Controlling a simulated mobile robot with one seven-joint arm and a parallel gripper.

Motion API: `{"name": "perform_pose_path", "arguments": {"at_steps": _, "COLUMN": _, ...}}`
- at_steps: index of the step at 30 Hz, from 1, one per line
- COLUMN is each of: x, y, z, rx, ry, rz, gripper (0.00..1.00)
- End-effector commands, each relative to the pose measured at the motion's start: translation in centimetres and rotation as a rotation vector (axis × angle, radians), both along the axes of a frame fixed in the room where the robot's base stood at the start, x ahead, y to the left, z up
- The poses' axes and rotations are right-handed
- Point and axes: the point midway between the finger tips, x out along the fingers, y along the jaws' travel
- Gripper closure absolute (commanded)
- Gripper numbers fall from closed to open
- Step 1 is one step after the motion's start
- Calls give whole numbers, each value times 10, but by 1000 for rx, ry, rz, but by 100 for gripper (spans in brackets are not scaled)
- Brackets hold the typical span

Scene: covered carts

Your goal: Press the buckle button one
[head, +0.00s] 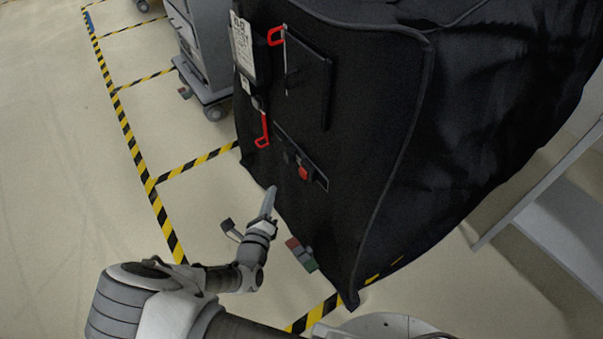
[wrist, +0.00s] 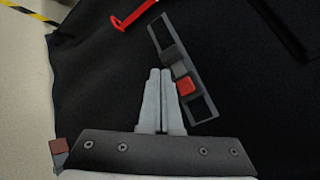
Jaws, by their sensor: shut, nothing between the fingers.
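A buckle with a red button (head: 305,173) sits on a dark strap on the front of the black cart cover (head: 375,110). In the wrist view the red button (wrist: 186,86) lies on a grey strip (wrist: 203,106), just ahead and to the right of my fingertips. A dark buckle piece (wrist: 173,53) is beyond it on the same strip. My gripper (head: 270,191) is shut and empty, left of and below the buckle in the head view. Its closed fingers also show in the wrist view (wrist: 160,72). I cannot tell whether they touch the cover.
Red hooks (head: 263,130) and (head: 276,36) hang on the cover near a white label (head: 242,45). Red and green pedals (head: 301,254) stick out at the cart's foot. A grey cart (head: 205,45) stands behind. Open floor lies left, with yellow-black tape (head: 125,130).

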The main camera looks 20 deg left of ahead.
Motion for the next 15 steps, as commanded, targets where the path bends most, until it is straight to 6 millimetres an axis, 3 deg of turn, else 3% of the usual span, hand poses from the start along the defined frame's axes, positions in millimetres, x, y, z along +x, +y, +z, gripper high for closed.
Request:
{"name": "perform_pose_path", "arguments": {"at_steps": 9, "x": 36, "y": -30, "z": 2, "rx": -2, "ry": 0, "rz": -3, "gripper": 100}}
{"name": "perform_pose_path", "arguments": {"at_steps": 15, "x": 49, "y": -39, "z": 1, "rx": 0, "ry": 1, "rz": -2, "gripper": 100}}
